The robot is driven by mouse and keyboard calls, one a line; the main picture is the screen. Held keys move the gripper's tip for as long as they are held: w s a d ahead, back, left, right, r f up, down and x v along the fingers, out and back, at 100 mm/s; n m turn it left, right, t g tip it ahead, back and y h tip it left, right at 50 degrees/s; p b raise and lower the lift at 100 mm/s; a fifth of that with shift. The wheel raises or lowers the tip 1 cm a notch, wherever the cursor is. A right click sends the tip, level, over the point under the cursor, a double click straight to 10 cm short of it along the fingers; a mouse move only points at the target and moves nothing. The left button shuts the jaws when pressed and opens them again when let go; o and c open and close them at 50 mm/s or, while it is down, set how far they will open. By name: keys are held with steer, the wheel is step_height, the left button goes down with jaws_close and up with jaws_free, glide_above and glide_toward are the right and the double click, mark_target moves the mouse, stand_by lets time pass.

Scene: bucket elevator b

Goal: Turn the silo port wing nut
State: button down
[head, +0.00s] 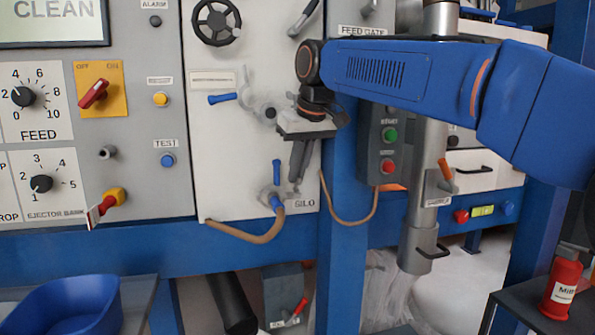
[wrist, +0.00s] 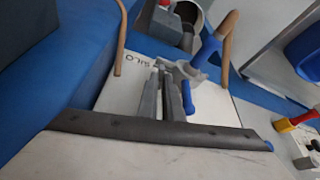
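The silo port wing nut (head: 277,171) is on the lower part of the white panel, beside the partly hidden SILO label. It has a grey hub and two blue wings, one up and one down, nearly upright. It also shows in the wrist view, with one blue wing (wrist: 188,100) just right of my fingers and the other pointing away near a tan hose. My gripper (head: 297,181) points down, right of the wing nut. In the wrist view its two grey fingers (wrist: 165,90) are a narrow gap apart, and I see nothing held between them.
A tan hose (head: 245,236) hangs below the port. Another blue-handled valve (head: 224,98) sits higher on the panel. A blue post (head: 342,220) and the button box (head: 386,145) stand to the right. A blue tub (head: 65,305) is at lower left, a red bottle (head: 564,285) at lower right.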

steer(key=shift+n+g, duration=0.3)
steer(key=shift+n, duration=0.4)
steer(key=c, duration=1.9)
jaws_free()
steer(key=v, duration=1.7)
steer(key=shift+s+d+r, duration=0.1)
steer(key=shift+s+d, duration=0.05)
steer(key=shift+d, duration=0.25)
